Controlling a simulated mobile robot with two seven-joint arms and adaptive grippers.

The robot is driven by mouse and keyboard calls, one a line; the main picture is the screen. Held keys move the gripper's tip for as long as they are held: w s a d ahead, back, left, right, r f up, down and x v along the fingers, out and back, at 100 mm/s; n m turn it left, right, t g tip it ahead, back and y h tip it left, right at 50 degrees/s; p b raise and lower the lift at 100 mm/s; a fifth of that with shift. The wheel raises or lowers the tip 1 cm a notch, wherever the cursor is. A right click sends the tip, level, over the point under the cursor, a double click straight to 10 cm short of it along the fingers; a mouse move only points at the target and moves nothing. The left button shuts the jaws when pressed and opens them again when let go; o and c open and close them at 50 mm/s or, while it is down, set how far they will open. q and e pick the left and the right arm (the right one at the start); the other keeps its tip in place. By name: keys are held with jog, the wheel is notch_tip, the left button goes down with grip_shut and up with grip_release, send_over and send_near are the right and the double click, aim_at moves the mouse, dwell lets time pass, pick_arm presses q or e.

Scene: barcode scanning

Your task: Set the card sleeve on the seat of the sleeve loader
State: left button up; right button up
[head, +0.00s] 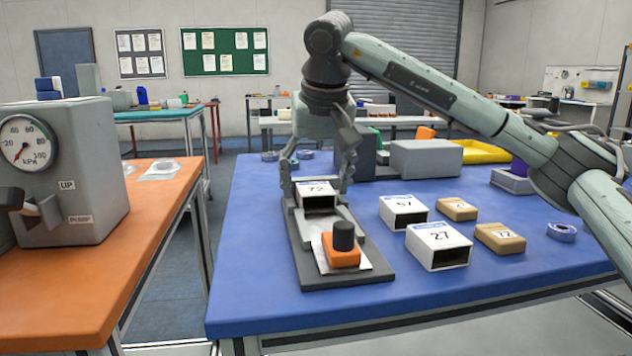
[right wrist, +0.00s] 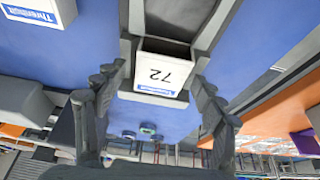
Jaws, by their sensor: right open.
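A white card sleeve marked 72 (head: 317,190) lies level on the far end of the sleeve loader (head: 374,275), at its seat, with its open end facing the front. My right gripper (head: 318,186) is around it from above, one finger on each side. The fingers are open, and small gaps show beside the sleeve in the right wrist view, where the sleeve (right wrist: 163,72) lies between the fingers (right wrist: 158,82). The loader has an orange block (head: 341,251) with a dark knob at its near end. My left gripper is not in view.
Sleeves marked 57 (head: 403,211) and 27 (head: 438,245) lie right of the loader, beside two tan boxes (head: 458,209) (head: 500,238) and a blue-rimmed roll (head: 561,231). Grey blocks (head: 426,158) and a yellow tray (head: 484,151) are behind. An orange bench with a gauge box (head: 70,170) stands left.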

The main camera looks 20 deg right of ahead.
jog(key=shift+r, duration=0.3)
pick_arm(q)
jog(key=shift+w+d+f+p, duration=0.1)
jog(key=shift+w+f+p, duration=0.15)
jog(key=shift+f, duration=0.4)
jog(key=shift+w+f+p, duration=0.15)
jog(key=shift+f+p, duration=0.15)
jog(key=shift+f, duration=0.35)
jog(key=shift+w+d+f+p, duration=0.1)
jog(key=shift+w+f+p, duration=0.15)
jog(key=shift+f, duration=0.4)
pick_arm(e)
jog(key=v, duration=1.1)
jog(key=shift+s+r, duration=0.25)
jog(key=shift+r, duration=0.1)
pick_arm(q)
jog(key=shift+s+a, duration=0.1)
pick_arm(e)
jog(key=shift+a, duration=0.1)
